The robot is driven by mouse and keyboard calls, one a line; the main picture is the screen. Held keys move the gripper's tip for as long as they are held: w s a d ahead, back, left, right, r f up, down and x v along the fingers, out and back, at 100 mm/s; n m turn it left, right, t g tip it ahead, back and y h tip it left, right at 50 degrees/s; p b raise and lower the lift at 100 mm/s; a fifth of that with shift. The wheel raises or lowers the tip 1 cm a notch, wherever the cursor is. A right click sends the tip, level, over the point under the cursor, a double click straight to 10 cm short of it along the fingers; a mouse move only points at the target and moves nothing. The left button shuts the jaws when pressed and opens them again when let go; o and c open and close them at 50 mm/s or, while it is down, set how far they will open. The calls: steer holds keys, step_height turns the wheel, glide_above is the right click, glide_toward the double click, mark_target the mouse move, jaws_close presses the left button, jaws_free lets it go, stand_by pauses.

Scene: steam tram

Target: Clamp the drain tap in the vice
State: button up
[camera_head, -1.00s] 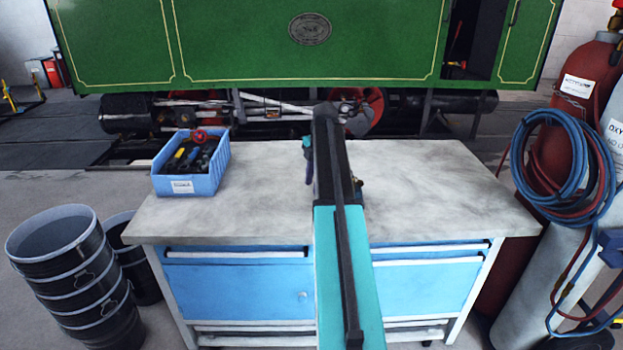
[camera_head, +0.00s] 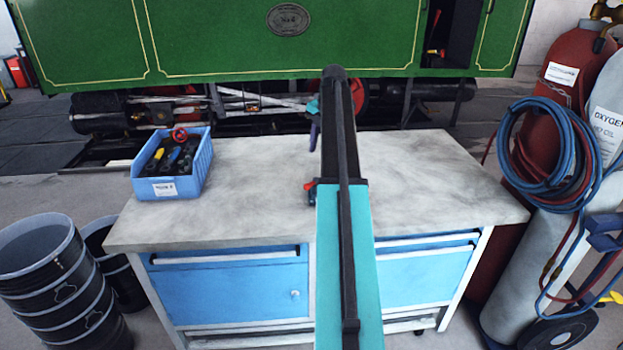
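My arm reaches forward over the workbench (camera_head: 440,185) and covers the middle of it. A small teal and purple part at its far end, perhaps of my gripper (camera_head: 314,138), shows at the arm's left edge. The fingers are not distinguishable, so I cannot tell whether they hold anything. A small dark thing with a red piece (camera_head: 309,189) juts out left of my arm over the bench top; it is mostly hidden, and I cannot tell whether it is the vice or the tap. I cannot make out the drain tap for certain.
A blue bin (camera_head: 168,188) with dark tools and a red handwheel (camera_head: 180,134) stands at the bench's left end. Stacked black buckets (camera_head: 55,275) stand at left, gas cylinders (camera_head: 560,70) with coiled hoses (camera_head: 512,165) at right. The green tram (camera_head: 210,40) is behind. The bench top's right side is clear.

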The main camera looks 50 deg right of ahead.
mark_target(313, 183)
steer(key=shift+w+a+f+p, duration=0.1)
steer(key=shift+w+f+p, duration=0.4)
steer(key=shift+f, duration=1.7)
steer(key=shift+w+f+p, duration=0.4)
steer(key=shift+f+p, duration=0.1)
steer(key=shift+f, duration=1.65)
steer(key=shift+w+a+f+p, duration=0.1)
steer(key=shift+w+f+p, duration=0.4)
steer(key=shift+f, duration=1.7)
steer(key=shift+c, duration=0.5)
jaws_close()
